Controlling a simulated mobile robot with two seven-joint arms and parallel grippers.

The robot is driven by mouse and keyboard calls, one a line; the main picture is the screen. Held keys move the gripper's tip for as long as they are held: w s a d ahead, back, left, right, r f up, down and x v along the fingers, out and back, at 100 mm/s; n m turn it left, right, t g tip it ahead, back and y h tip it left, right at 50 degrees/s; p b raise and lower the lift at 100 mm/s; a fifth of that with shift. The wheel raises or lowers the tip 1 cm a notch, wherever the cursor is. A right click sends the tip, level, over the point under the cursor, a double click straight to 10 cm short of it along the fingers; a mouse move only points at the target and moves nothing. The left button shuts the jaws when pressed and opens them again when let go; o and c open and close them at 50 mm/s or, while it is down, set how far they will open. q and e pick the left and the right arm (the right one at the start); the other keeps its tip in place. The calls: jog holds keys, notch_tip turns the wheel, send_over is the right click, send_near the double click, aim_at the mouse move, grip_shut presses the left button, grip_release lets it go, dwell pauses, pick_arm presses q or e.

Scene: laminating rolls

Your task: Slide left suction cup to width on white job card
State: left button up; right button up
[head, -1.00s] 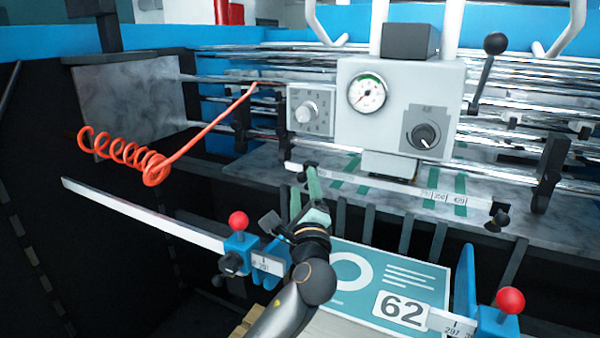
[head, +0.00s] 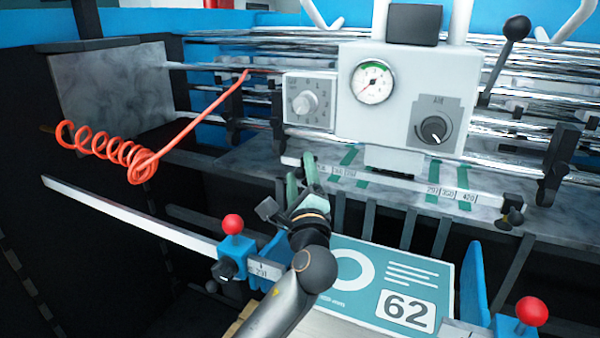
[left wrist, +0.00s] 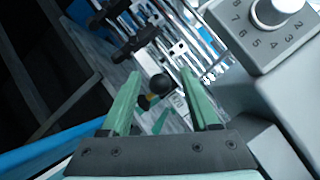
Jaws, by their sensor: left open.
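My left gripper (head: 302,178) is open at the left end of the white scale bar (head: 395,182). In the left wrist view, a round black knob (left wrist: 160,84) with a yellow part below it shows between the green fingertips, with gaps on both sides. In the head view the gripper hides this knob. A similar black knob (head: 513,216) sits at the bar's right end. I cannot make out a suction cup itself. A white panel marked 62 (head: 407,311) is on a teal sheet (head: 405,268) below; no other white card shows. My right gripper is not in view.
A grey control box (head: 410,95) with gauge and dials stands above the bar, close on the right in the wrist view. Blue side guides with red knobs (head: 232,224) flank the sheet. A coiled orange hose (head: 105,150) hangs at left.

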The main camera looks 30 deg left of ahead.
pick_arm(q)
grip_shut()
dwell(0.3)
dwell(1.0)
